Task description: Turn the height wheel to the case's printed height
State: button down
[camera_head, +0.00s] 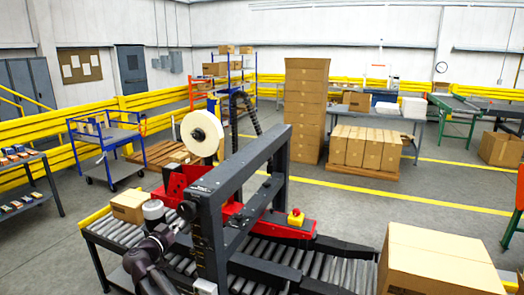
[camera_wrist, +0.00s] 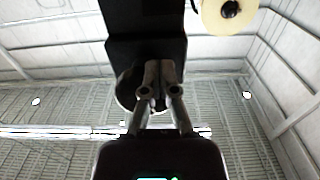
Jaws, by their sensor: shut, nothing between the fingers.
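My gripper (camera_wrist: 158,85) is shut and empty in the wrist view, its fingertips in front of a dark rounded part, likely the height wheel (camera_wrist: 126,88), below a black housing. I cannot tell whether they touch it. In the head view my gripper (camera_head: 181,223) is small and dark, close by the dark round wheel (camera_head: 187,210) on the near post of the black machine frame (camera_head: 212,240). A small brown case (camera_head: 128,206) sits on the rollers left of the frame. No printed height or wheel scale is readable.
A red tape head (camera_head: 290,225) with a red-and-yellow stop button (camera_head: 296,217) sits on the machine. A tape roll (camera_head: 202,133) stands above it. A large carton (camera_head: 440,262) is at the front right. A blue cart (camera_head: 107,150) stands at left.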

jog(key=shift+s+d+f, duration=0.1)
jog(key=shift+s+d, duration=0.1)
jog(key=shift+d, duration=0.25)
jog(key=shift+s+d+f, duration=0.1)
jog(key=shift+s+d, duration=0.05)
jog(key=shift+d, duration=0.25)
jog(key=shift+s+d+r, duration=0.15)
jog(key=shift+s+d, duration=0.05)
jog(key=shift+d, duration=0.25)
jog(key=shift+s+d+r, duration=0.1)
jog(key=shift+s+d, duration=0.05)
jog(key=shift+d, duration=0.3)
dwell(0.7)
jog(key=shift+f, duration=0.1)
jog(key=shift+s+d+f+b, duration=0.1)
jog(key=shift+d+f+b, duration=0.15)
jog(key=shift+b, duration=0.15)
jog(key=shift+s+a, duration=0.15)
dwell(0.3)
jog(key=v, duration=0.5)
jog(key=shift+s+a, duration=0.1)
jog(key=shift+s, duration=0.25)
jog(key=shift+a, duration=0.1)
